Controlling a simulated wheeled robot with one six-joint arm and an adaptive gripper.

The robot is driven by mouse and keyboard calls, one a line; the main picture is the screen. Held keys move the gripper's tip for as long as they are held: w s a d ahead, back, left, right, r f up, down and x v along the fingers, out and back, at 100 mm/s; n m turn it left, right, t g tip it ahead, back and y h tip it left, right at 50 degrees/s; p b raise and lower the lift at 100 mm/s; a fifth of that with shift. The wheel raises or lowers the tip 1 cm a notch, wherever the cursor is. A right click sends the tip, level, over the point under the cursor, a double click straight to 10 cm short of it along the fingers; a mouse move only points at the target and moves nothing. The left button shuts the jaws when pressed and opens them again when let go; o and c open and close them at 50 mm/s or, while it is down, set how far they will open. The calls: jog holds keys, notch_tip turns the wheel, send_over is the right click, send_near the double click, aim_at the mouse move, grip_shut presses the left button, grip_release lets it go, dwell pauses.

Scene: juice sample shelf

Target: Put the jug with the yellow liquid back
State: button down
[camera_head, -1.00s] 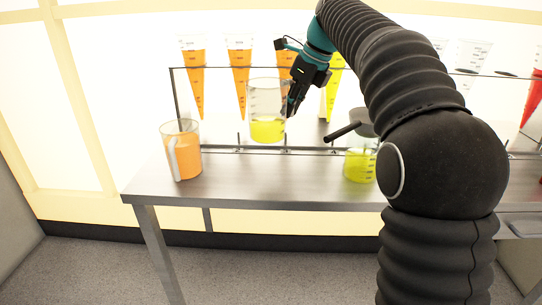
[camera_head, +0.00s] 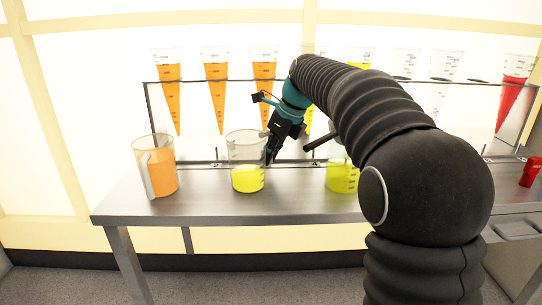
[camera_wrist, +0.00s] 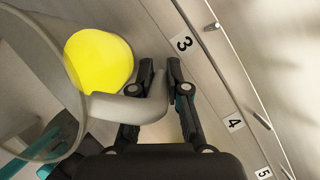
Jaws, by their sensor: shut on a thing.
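A clear jug (camera_head: 247,178) with a little yellow liquid is upright at the left-middle of the steel table. My gripper (camera_head: 270,158) is at its right side, shut on its handle. In the wrist view the jug (camera_wrist: 100,62) fills the upper left, and its pale handle (camera_wrist: 120,108) runs between the two fingers of my gripper (camera_wrist: 162,72). The jug's base is low over or on the table top; I cannot tell whether it touches. A second jug (camera_head: 342,178) with yellow-green liquid stands to the right, partly behind my arm.
A jug with orange liquid (camera_head: 157,172) stands on the table (camera_head: 215,207) to the left. A rack behind holds orange, yellow and red cones (camera_head: 216,90). Number labels, such as 3 (camera_wrist: 184,44) and 4 (camera_wrist: 233,124), mark a strip. A red object (camera_head: 530,172) is at far right.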

jog(key=shift+f, duration=0.1)
jog(key=c, duration=1.2)
grip_release()
jog(key=shift+o, duration=0.2)
jog(key=p+v, duration=0.2)
jog(key=v, duration=1)
jog(key=shift+p, duration=0.35)
jog(key=shift+s, duration=0.1)
